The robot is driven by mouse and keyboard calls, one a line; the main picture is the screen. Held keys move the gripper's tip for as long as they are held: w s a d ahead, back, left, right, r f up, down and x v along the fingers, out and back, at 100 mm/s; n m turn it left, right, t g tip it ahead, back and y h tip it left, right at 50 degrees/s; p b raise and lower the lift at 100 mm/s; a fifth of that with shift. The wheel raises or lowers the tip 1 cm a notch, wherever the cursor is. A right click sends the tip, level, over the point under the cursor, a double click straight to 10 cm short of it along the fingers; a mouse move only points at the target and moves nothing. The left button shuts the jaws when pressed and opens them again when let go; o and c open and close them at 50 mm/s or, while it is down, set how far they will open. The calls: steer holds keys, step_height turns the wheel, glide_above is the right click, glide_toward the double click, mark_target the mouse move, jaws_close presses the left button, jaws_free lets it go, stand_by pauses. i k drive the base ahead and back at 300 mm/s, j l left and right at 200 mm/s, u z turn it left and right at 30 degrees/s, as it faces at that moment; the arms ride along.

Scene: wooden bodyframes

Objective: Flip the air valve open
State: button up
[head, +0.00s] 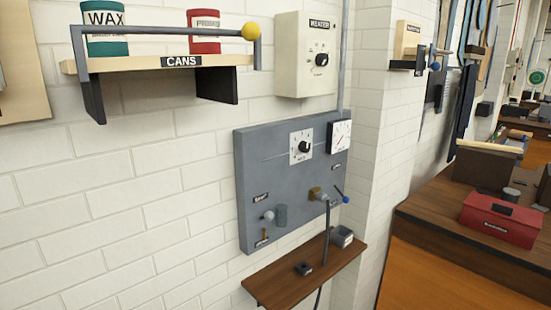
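A grey panel (253,170) is fixed to the white brick wall near the middle of the head view. At its lower right is a brass and grey valve fitting (318,195) with a thin dark lever ending in a blue tip (346,200). The lever slants down to the right. A dark hose (327,235) hangs from the fitting. At the panel's lower left are a small lever with a pale ball (268,216) and a grey cylinder (281,214). The small labels are too blurred to read, so I cannot tell which is the air valve by its label. My gripper is not in view.
A dial (303,147) and a gauge (340,137) sit higher on the panel. A small wooden shelf (290,291) juts out below it. A heater box (303,54) and a cans shelf (145,65) are above. A bench with a red box (499,220) stands at right.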

mark_target(346, 199)
steer(key=i+l+u, duration=0.1)
steer(key=i, duration=1.05)
